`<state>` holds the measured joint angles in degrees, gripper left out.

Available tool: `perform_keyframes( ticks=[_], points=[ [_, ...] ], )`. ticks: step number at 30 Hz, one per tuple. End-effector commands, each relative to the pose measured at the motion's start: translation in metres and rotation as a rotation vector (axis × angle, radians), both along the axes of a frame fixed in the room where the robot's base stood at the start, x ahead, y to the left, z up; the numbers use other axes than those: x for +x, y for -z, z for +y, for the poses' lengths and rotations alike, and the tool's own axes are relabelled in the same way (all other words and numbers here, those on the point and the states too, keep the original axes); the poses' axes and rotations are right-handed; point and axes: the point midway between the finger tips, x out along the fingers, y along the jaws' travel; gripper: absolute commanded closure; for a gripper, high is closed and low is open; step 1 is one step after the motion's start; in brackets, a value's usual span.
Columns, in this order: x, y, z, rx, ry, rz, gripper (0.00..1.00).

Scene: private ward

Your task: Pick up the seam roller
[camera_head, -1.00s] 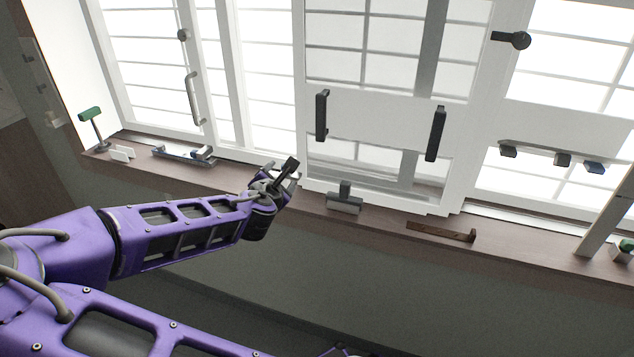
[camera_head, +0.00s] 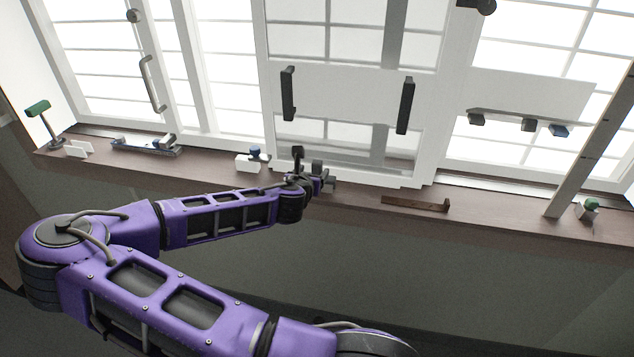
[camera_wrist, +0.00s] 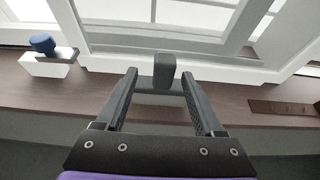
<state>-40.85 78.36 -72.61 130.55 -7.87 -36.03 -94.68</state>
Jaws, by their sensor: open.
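What looks to be the seam roller stands on the window sill (camera_head: 225,170). It has a dark upright handle (camera_wrist: 164,69) and a pale grey lower part (camera_wrist: 158,98). In the head view, it is partly hidden behind my gripper (camera_head: 310,178). In the wrist view, my gripper (camera_wrist: 159,76) is open, with one finger on each side of the roller. The handle shows between the fingertips with a gap on both sides, so nothing is gripped. How far the tips are from it in depth is hard to tell.
A white block with a blue knob (camera_head: 254,153) stands left of the gripper. A brown flat bar (camera_head: 415,203) lies to the right. A green-topped tool (camera_head: 38,109) and a metal rail piece (camera_head: 146,146) are further left. The window frame (camera_head: 350,167) rises close behind.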

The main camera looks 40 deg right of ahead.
Motion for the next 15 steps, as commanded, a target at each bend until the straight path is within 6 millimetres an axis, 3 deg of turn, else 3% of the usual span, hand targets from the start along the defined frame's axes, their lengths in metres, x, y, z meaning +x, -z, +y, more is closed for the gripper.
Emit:
perform_keyframes(
  ticks=[7, 15],
  points=[
    [0.011, 0.008, -0.014, 0.000, 0.001, 0.000, 0.30],
    [0.030, 0.022, -0.044, 0.000, 0.001, 0.000, 0.30]
  ],
)
